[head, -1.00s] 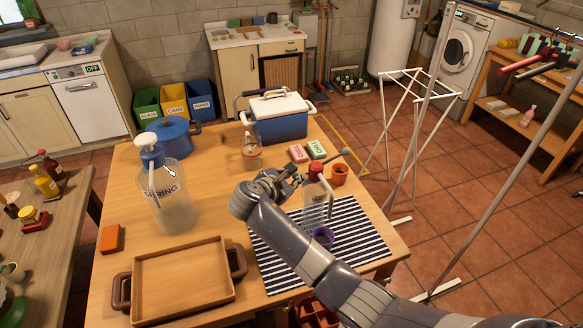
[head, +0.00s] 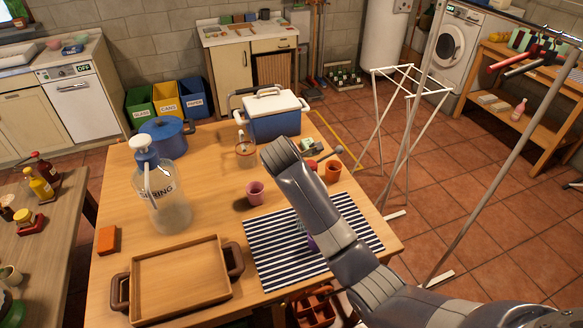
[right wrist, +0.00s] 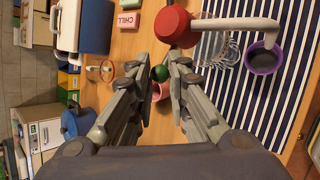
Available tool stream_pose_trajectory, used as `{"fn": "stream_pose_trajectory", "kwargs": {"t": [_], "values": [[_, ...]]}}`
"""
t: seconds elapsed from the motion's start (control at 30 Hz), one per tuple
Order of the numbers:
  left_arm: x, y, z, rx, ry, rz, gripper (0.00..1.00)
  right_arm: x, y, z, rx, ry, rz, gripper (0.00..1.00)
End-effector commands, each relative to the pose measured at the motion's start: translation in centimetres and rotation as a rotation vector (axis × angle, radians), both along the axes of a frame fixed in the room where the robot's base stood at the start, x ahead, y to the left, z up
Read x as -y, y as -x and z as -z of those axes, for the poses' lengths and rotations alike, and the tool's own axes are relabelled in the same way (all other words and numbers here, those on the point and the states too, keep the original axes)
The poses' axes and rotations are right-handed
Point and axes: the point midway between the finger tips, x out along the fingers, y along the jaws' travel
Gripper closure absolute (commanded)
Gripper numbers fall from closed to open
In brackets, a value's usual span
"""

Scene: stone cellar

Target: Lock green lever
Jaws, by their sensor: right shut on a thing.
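My right gripper (right wrist: 162,78) shows in the right wrist view, its two fingertips on either side of a small round green knob (right wrist: 160,73). The knob fits the green lever, but no shaft or base of a lever is visible. A pink cup (right wrist: 157,92) shows just below the knob in that view; it stands on the table in the head view (head: 255,193). In the head view my right forearm and wrist hide the gripper and what it holds. My left gripper is not in view.

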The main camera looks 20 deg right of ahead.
Motion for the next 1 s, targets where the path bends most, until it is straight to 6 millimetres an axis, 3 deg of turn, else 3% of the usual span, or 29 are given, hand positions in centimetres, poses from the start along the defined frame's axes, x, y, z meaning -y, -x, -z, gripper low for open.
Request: {"fn": "stream_pose_trajectory", "kwargs": {"t": [0.27, 0.3, 0.4, 0.77, 1.0], "values": [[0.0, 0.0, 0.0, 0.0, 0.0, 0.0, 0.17, -0.1, 0.0, 0.0, 0.0, -0.002, 0.0, 1.0], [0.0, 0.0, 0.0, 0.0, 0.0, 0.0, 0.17, -0.1, 0.0, 0.0, 0.0, -0.002, 0.0, 0.82], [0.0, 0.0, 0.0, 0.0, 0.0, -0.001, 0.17, -0.1, 0.0, 0.0, 0.0, -0.001, 0.0, 0.62], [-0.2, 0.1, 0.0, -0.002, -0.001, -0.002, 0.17, -0.1, 0.1, -0.2, 0.001, -0.001, 0.0, 0.62], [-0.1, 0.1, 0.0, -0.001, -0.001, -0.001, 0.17, -1.1, 1.9, -2.5, 0.004, -0.001, -0.001, 0.62]]}}
